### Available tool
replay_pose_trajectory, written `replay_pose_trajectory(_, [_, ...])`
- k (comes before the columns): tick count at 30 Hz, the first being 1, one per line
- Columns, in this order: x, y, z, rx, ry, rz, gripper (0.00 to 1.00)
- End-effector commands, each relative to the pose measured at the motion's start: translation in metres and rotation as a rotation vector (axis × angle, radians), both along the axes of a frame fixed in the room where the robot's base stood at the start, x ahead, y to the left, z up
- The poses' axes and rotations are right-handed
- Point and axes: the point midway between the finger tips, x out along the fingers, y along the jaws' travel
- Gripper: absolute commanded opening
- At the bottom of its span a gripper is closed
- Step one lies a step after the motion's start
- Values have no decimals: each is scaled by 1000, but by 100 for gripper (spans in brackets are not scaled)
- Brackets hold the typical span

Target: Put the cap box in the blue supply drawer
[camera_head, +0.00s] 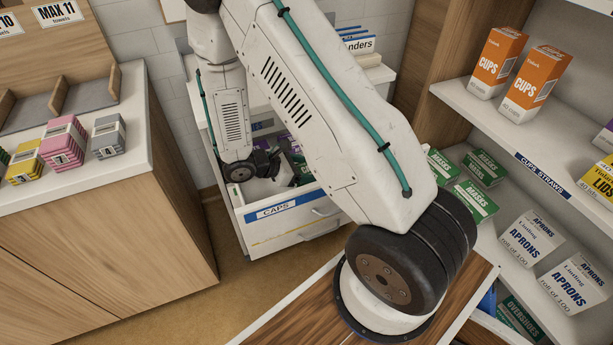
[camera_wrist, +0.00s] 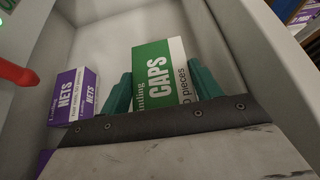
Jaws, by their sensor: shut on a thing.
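The cap box (camera_wrist: 160,72) is green and white with "CAPS" printed on it. In the wrist view my gripper (camera_wrist: 162,88) is shut on it, with a green finger on each side. The box is inside or just above the open drawer (camera_head: 285,219), whose front carries a blue "CAPS" label. The drawer's pale inner walls surround the box in the wrist view. I cannot tell whether it touches the drawer floor. In the head view my arm hides most of the gripper and box.
A purple and white nets box (camera_wrist: 72,98) lies in the drawer left of the cap box. A wooden counter (camera_head: 110,200) with small boxes stands left of the drawer. Shelves (camera_head: 480,115) with cups, masks and aprons stand right. A wooden top (camera_head: 285,322) is in front.

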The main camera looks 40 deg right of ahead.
Motion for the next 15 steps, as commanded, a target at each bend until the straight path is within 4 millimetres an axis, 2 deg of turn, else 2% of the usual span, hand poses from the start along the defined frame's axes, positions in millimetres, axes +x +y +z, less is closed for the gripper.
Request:
replay_pose_trajectory(7, [0,0,-35,0,4,1,40])
replay_pose_trajectory(15, [0,0,-39,0,1,0,40])
